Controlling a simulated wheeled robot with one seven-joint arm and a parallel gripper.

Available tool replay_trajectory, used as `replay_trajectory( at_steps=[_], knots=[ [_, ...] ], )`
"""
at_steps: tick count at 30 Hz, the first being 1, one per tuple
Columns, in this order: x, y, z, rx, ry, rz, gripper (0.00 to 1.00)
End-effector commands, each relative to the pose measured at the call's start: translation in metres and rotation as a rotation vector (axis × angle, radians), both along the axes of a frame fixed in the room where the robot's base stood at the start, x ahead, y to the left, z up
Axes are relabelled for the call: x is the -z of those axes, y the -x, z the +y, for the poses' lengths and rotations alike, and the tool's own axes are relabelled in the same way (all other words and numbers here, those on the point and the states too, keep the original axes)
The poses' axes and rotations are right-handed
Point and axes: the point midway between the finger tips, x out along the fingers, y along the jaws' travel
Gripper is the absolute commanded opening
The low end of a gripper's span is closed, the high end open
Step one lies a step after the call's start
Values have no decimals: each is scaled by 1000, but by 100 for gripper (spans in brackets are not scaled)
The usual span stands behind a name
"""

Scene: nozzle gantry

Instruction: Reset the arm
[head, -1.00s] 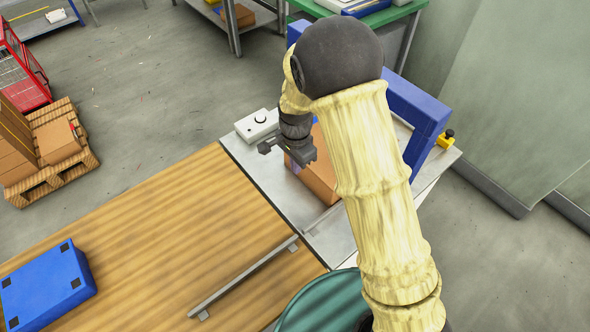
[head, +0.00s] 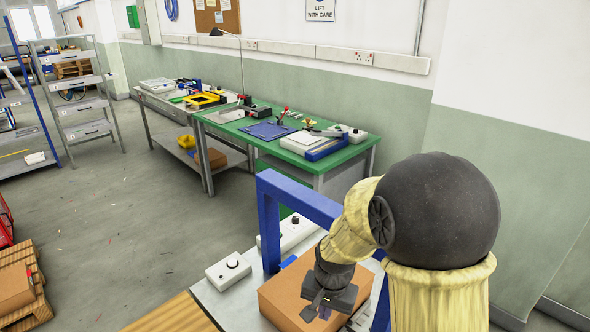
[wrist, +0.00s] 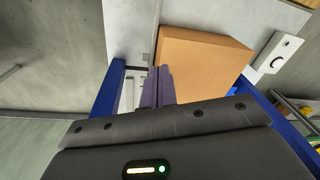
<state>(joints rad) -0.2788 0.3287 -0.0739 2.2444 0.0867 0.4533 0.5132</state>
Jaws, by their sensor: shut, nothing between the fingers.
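My arm, in a pale yellow cover with a dark grey joint, fills the right of the head view. My gripper (head: 325,310) hangs over the near side of a brown cardboard box (head: 283,298). In the wrist view its purple-grey fingers (wrist: 158,86) are together with nothing between them. The box (wrist: 200,62) shows just beyond the fingers there. I cannot tell whether they touch it. The blue gantry frame (head: 268,222) stands around the box on a grey metal table (head: 232,306).
A white control box with a black knob (head: 228,269) sits on the metal table left of the gantry. Another white box (head: 292,232) is behind it. A green bench (head: 262,133) with tools stands at the back. A pallet (head: 32,308) with boxes is at left; the floor between is open.

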Motion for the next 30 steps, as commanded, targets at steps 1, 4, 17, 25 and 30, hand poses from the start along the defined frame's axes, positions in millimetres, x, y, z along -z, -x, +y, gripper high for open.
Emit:
replay_trajectory(
  at_steps=[1, 4, 17, 25, 30],
  knots=[
    [-10, 12, -16, -40, 4, -22, 0],
    [-23, 35, -43, -143, 27, -60, 0],
    [-39, 89, -86, -372, 104, -126, 0],
    [-39, 88, -85, -370, 102, -125, 0],
    [-39, 88, -85, -369, 102, -125, 0]
  ],
)
